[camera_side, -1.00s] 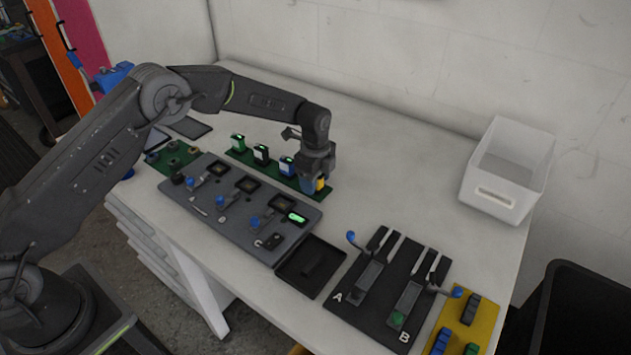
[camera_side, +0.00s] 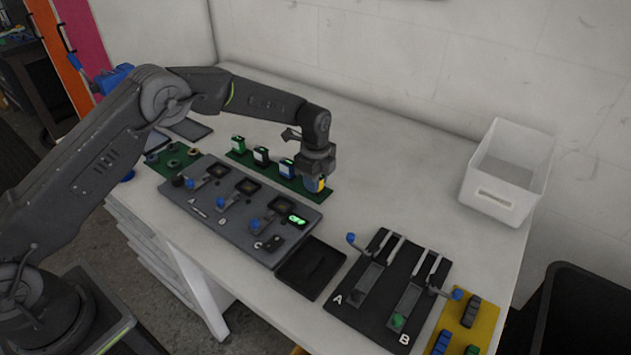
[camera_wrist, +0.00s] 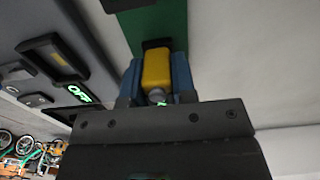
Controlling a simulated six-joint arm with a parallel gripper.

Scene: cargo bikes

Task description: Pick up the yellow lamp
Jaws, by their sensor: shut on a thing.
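The yellow lamp (camera_wrist: 157,68) sits between the two blue fingers of my gripper (camera_wrist: 157,80) in the wrist view, at the end of the green strip (camera_wrist: 158,22). In the side view the lamp (camera_side: 321,185) shows as a small yellow patch under my gripper (camera_side: 316,184), at the strip's right end. My gripper is shut on the lamp. I cannot tell whether the lamp is clear of the strip.
Green (camera_side: 238,143), black-and-white (camera_side: 261,155) and blue-and-white (camera_side: 286,167) lamps stand on the strip to the left. A grey panel (camera_side: 190,203) with blue levers lies in front. A black tray (camera_side: 311,267), a board marked A and B (camera_side: 385,310) and a white bin (camera_side: 505,175) are to the right.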

